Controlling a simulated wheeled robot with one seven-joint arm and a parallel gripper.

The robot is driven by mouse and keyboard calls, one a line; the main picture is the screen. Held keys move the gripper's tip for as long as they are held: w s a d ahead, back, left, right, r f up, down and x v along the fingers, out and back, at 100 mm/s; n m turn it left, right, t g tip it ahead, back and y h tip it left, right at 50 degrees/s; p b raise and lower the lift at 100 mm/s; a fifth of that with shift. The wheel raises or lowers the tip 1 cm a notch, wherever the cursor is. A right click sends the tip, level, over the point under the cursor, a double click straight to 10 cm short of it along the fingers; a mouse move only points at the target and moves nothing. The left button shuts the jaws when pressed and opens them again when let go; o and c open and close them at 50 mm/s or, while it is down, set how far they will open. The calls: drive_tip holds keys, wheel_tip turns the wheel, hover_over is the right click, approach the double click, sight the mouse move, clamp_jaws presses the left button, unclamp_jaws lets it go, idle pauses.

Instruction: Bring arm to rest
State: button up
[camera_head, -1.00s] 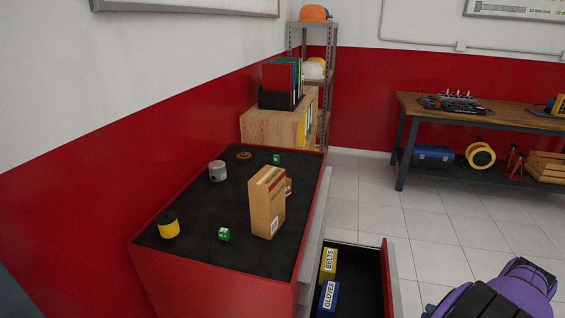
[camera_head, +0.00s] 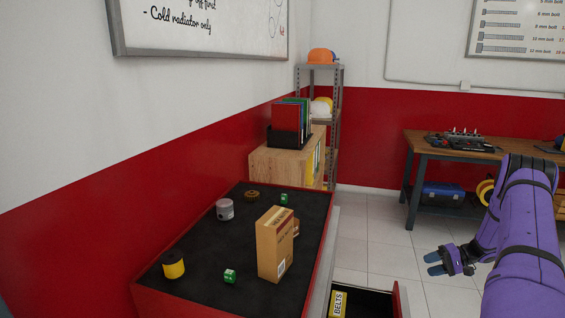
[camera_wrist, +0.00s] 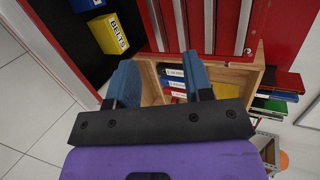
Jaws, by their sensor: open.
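My gripper (camera_head: 436,264) is at the end of my purple arm, on the right side of the head view. It is in the air over the tiled floor, to the right of the red tool cabinet (camera_head: 170,300). In the wrist view its two blue fingers (camera_wrist: 160,82) stand apart with nothing between them. Past the fingertips, the wrist view shows the red cabinet drawers and a wooden cabinet with binders, with no contact visible.
An open drawer (camera_head: 397,304) juts from the cabinet, holding a yellow BELTS box (camera_head: 338,304). A cardboard box (camera_head: 275,245), a grey can (camera_head: 225,210) and a yellow-black spool (camera_head: 173,266) stand on the cabinet top. A workbench (camera_head: 455,149) stands at the back right.

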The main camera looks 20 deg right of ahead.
drive_tip(key=w+a+r+n+g+h, duration=0.2)
drive_tip(key=a+r, duration=0.6)
drive_tip(key=r, duration=0.6)
drive_tip(key=w+a+r+n+g+h, duration=0.1)
drive_tip(key=w+a+r+g+h, duration=0.15)
drive_tip(key=a+r, duration=0.85)
drive_tip(key=s+a+r+n+h, duration=0.1)
drive_tip(key=a+r, duration=0.2)
drive_tip(key=r, duration=0.2)
drive_tip(key=s+a+r+h, duration=0.1)
drive_tip(key=s+a+r, duration=0.15)
drive_tip(key=r, duration=0.35)
drive_tip(key=s+a+r+n+h, duration=0.1)
drive_tip(key=s+a+r+h, duration=0.2)
drive_tip(key=s+a+r, duration=0.8)
drive_tip(key=s+a+n+t+h, duration=0.1)
drive_tip(key=s+a+t, duration=0.3)
drive_tip(key=s, duration=1)
drive_tip(key=a+h, duration=0.1)
drive_tip(key=a, duration=0.2)
drive_tip(key=shift+s+a+f, duration=0.2)
